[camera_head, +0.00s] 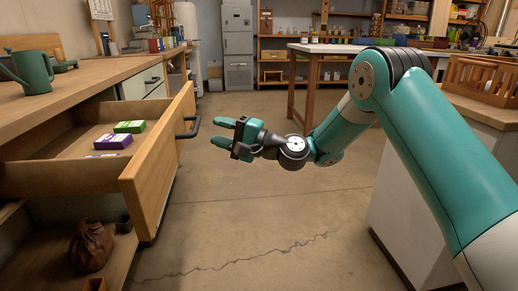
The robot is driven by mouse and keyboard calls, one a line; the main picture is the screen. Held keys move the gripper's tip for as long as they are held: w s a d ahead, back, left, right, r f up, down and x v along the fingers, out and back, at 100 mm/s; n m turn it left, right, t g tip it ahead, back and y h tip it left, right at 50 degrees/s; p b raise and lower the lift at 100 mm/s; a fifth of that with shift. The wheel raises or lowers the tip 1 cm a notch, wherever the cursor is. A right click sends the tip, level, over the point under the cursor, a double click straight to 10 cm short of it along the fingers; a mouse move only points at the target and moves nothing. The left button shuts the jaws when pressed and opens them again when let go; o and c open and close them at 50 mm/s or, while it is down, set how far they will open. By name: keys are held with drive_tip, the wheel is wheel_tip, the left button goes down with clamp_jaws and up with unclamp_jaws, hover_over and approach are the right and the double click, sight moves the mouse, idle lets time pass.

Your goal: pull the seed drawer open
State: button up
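The seed drawer (163,163) is a wooden drawer on the left, standing pulled out from under the counter. Its dark bar handle (188,127) is on the front face, toward the right. Inside lie a green packet (129,127) and a purple packet (113,141). My gripper (218,132) is in mid-air to the right of the handle, with its teal fingers pointing left. The fingers are spread apart with nothing between them. A gap shows between the fingertips and the handle.
A wooden counter (75,84) with a green watering can (34,72) is above the drawer. A lower shelf holds a brown sack (91,246). The concrete floor (230,215) is clear. A white cabinet with a wooden top (478,111) stands at right.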

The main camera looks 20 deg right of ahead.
drive_tip(key=b+v, duration=1)
drive_tip(key=b, duration=0.8)
drive_tip(key=shift+s+d+f, duration=0.15)
drive_tip(key=shift+d+f, duration=0.1)
drive_tip(key=s+a+n+g+h+p, duration=0.3)
drive_tip(key=s+a+n+p, duration=0.15)
drive_tip(key=s, duration=0.35)
drive_tip(key=s+a+n+g+h+p, duration=0.35)
drive_tip(key=s+p, duration=0.25)
drive_tip(key=s, duration=0.2)
drive_tip(key=s+d+f+n+g+h+p, duration=0.1)
drive_tip(key=s+d+n+g+h+p, duration=0.15)
drive_tip(key=s, duration=0.55)
drive_tip(key=s+d+n+g+h+p, duration=0.1)
drive_tip(key=s+d+n+h+p, duration=0.3)
drive_tip(key=s, duration=0.3)
wheel_tip(320, 180, up, 37)
drive_tip(key=p, duration=3.7)
drive_tip(key=shift+s+d, duration=0.25)
